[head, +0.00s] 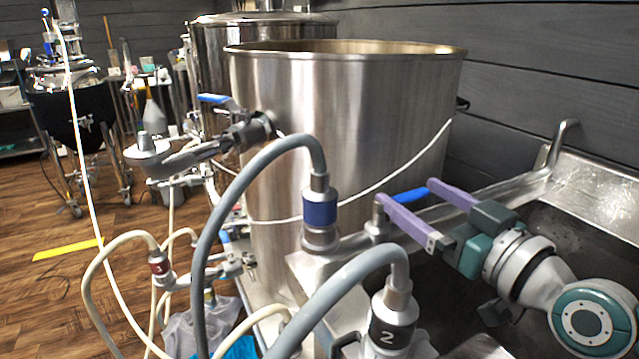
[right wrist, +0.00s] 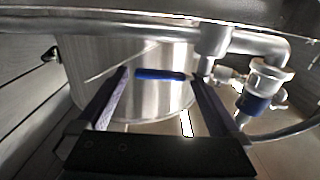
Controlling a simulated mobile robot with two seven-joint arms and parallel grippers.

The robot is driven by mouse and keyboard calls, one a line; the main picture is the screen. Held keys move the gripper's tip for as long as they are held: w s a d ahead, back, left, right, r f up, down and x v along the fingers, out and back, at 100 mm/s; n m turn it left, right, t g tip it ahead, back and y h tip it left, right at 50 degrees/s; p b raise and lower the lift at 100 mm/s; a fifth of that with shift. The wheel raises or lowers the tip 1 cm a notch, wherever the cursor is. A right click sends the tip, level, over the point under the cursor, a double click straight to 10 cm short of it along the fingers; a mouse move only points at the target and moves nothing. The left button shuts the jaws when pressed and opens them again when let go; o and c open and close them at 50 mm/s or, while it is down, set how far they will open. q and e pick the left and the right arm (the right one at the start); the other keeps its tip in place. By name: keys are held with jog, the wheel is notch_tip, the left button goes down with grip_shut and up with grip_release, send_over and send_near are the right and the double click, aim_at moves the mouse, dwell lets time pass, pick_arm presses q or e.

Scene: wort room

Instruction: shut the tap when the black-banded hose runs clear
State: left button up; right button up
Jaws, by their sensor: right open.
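My right gripper (head: 406,193) has purple fingers and is open, reaching in from the right over the sink edge. A blue tap lever (head: 411,195) lies between its fingertips. In the right wrist view the lever (right wrist: 160,74) shows between the two finger ends (right wrist: 159,77), with no clear grip on it. The black-banded hose fitting (head: 392,325), marked 2, stands at the bottom front, and its grey hose arches down to the left. A blue-banded hose fitting (head: 320,210) stands behind it. No liquid flow or hose outlet is visible. My left gripper is not in view.
A large steel kettle (head: 340,120) stands behind the metal pipework, with a white cord around it. A dark sink (head: 590,230) lies at right. A red-banded hose (head: 159,267) hangs at left. Wooden floor (head: 50,285) is open on the far left.

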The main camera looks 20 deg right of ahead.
jog(key=shift+w, duration=0.1)
grip_shut()
dwell(0.8)
